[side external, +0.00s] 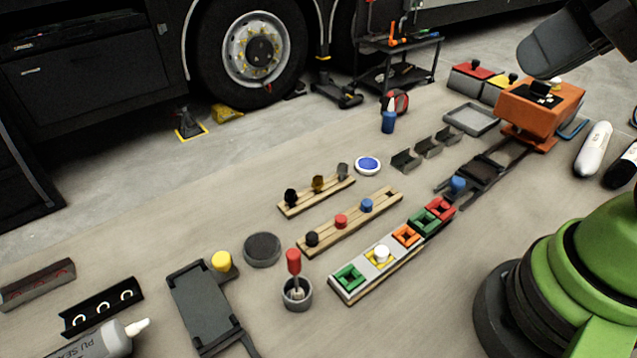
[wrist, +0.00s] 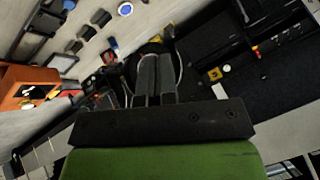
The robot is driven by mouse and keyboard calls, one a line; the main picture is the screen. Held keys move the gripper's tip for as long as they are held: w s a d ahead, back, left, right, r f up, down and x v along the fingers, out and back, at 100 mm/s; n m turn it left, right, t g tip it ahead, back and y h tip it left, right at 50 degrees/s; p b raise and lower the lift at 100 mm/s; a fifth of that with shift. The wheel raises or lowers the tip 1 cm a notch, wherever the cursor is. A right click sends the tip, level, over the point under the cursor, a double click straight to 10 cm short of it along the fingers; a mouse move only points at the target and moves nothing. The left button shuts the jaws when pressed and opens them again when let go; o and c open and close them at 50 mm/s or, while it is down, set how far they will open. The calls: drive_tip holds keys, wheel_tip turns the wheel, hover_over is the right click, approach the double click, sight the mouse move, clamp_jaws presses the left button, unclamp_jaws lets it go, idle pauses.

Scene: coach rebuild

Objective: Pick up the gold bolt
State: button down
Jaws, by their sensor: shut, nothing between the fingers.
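The gold bolt (side external: 318,184) appears to be the brownish-gold piece in the middle of a short wooden rack (side external: 297,207), in the side external view. It stands upright between a black bolt (side external: 291,198) and a grey bolt (side external: 342,171). I cannot make it out in the wrist view. My gripper (wrist: 157,58) shows in the wrist view with its two fingers together, shut and empty.
A longer wooden rack (side external: 327,240) with knobs lies in front of the bolt rack. An orange box (side external: 560,112) stands at right.

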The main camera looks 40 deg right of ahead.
drive_tip(key=c, duration=1)
unclamp_jaws()
drive_tip(key=shift+o, duration=0.2)
drive_tip(key=n+g+h, duration=0.1)
drive_tip(key=g+h, duration=0.1)
drive_tip(key=g, duration=0.5)
hover_over(317, 177)
wheel_tip(317, 177, down, 24)
drive_tip(key=shift+d+r, duration=0.1)
drive_tip(key=shift+r, duration=0.1)
drive_tip(key=shift+f, duration=3.1)
